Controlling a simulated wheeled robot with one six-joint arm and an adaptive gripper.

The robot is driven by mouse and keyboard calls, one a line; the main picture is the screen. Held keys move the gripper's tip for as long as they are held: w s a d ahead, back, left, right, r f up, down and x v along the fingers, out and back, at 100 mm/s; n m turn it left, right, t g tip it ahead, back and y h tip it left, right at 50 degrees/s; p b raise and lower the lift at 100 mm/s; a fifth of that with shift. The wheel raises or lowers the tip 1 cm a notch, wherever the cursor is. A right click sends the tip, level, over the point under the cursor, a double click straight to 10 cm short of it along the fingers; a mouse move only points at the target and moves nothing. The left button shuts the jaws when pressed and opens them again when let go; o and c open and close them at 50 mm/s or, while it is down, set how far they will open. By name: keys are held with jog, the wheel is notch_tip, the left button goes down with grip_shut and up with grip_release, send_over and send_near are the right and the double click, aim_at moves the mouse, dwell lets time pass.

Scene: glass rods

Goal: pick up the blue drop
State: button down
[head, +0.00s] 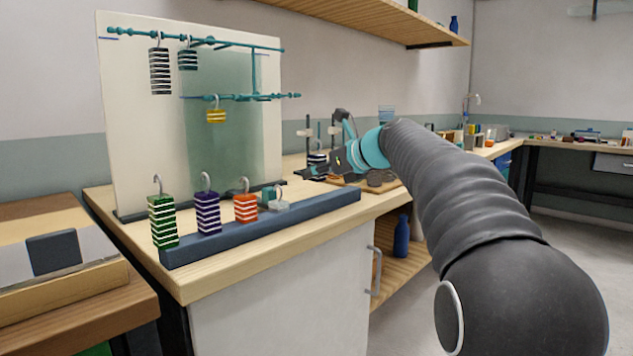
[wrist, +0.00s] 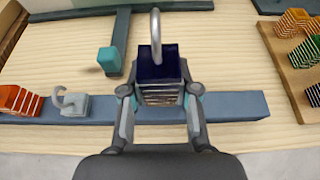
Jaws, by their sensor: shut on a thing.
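The blue drop (wrist: 163,68) is a dark navy block with pale stripes low on its front and a grey hook on top. My gripper (wrist: 160,97) is shut on it, one finger on each side, in the middle of the wrist view. The drop hangs upright over the blue-grey rail, and whether it touches the rail cannot be told. In the head view the drop (head: 317,158) is small and partly hidden by my gripper (head: 312,169), beyond the right end of the rail.
The rail (head: 262,229) holds green (head: 162,220), purple (head: 208,212), orange (head: 246,207) and pale grey (head: 279,205) hooked drops. Behind it, a board (head: 130,130) carries teal rods with hanging striped drops. A teal block (wrist: 107,60) stands left of my gripper. A wooden tray (wrist: 283,72) lies right.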

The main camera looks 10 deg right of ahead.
jog(key=s+d+r+p, duration=0.1)
jog(key=s+d+r, duration=0.6)
jog(key=d, duration=0.2)
jog(key=shift+d, duration=0.15)
jog(key=shift+f, duration=0.2)
